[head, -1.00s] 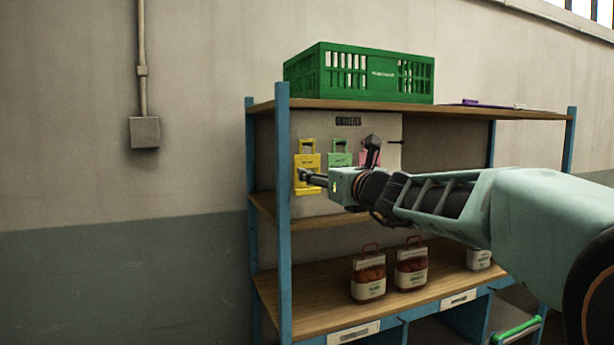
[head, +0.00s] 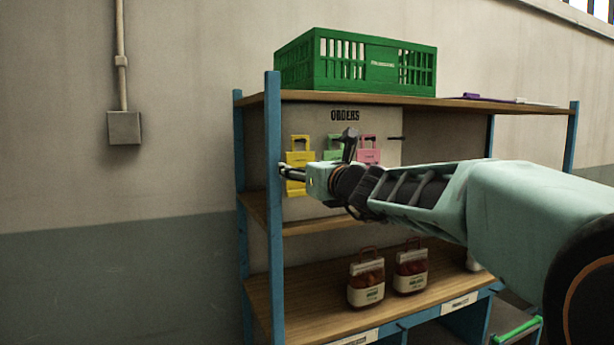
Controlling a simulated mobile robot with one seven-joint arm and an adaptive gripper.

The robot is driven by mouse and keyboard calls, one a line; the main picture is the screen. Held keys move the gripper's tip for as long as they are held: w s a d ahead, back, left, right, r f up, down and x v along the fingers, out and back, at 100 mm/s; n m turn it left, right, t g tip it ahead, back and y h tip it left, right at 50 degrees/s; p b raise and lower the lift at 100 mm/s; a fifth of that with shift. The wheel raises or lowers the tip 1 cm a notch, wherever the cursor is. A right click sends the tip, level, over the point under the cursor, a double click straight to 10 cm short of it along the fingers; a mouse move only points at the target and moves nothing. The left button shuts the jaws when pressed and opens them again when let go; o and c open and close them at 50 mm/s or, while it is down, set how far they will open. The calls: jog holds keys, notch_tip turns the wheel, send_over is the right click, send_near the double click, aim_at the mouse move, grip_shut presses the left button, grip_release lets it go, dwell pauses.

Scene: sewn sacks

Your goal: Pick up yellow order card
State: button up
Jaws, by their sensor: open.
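The yellow order card (head: 299,157) hangs on the pale orders board (head: 312,121) at its left end, upright, with a handle-like loop at its top. A green card (head: 332,154) and a pink card (head: 369,151) hang to its right. My gripper (head: 284,172) is open and reaches left across the front of the yellow card. Its fingers overlap the card's lower middle in this view and end close to the blue shelf post. I cannot tell whether they touch the card. My gripper hides part of the yellow and green cards.
The blue shelf post (head: 273,230) stands just left of the cards. A green crate (head: 357,62) sits on the top shelf (head: 490,104). Two red-filled sacks (head: 366,279) (head: 410,268) stand on the lower shelf (head: 310,305). A dark peg sticks out right of the pink card.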

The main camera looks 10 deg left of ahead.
jog(key=shift+s+r, duration=0.1)
jog(key=shift+s, duration=0.1)
jog(key=shift+c, duration=0.3)
jog(key=c, duration=0.6)
